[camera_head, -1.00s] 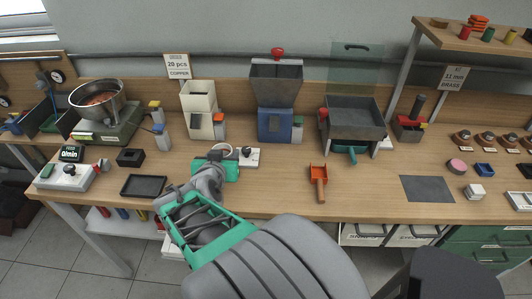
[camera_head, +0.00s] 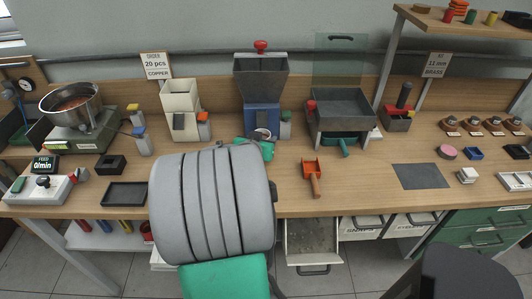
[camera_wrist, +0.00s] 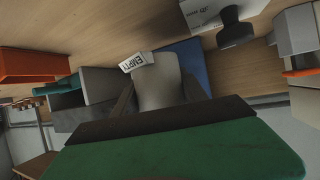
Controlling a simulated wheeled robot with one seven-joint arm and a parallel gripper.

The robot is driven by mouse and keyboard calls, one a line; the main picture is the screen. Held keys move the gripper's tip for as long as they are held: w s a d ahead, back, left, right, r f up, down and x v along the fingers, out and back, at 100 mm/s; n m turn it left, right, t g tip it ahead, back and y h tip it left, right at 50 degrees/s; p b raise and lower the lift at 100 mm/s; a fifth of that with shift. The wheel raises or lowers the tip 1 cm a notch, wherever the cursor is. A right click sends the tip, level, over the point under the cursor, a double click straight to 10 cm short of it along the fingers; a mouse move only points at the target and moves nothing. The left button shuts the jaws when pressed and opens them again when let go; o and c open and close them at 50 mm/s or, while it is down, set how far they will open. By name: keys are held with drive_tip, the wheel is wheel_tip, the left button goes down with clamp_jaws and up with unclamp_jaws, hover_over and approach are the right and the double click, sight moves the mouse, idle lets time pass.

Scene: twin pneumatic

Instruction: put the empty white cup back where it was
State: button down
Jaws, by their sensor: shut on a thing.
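The white cup (camera_wrist: 158,82) is held between the dark fingers of my gripper (camera_wrist: 155,108) in the wrist view. A small card reading EMPTY (camera_wrist: 137,61) shows at its upper edge; I cannot tell if it is fixed to the cup. In the head view the cup's pale rim (camera_head: 262,133) shows in front of the blue-based hopper machine (camera_head: 262,115), with a green part of my gripper (camera_head: 262,146) beside it. My arm hides most of the gripper there. Whether the cup touches the bench is not clear.
An orange scoop (camera_head: 313,175) lies right of my gripper. The cream hopper (camera_head: 181,110) stands to the left, the grey tray machine (camera_head: 342,115) to the right. A white block with a black knob (camera_wrist: 235,25) is close by. An open drawer (camera_head: 312,240) hangs below the bench.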

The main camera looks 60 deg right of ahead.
drive_tip(key=f+b, duration=0.1)
drive_tip(key=f, duration=0.1)
drive_tip(key=d+f, duration=0.1)
drive_tip(key=f, duration=0.1)
drive_tip(key=shift+w+b, duration=0.15)
drive_tip(key=shift+b, duration=0.25)
drive_tip(key=shift+f, duration=0.15)
drive_tip(key=c, duration=0.6)
unclamp_jaws()
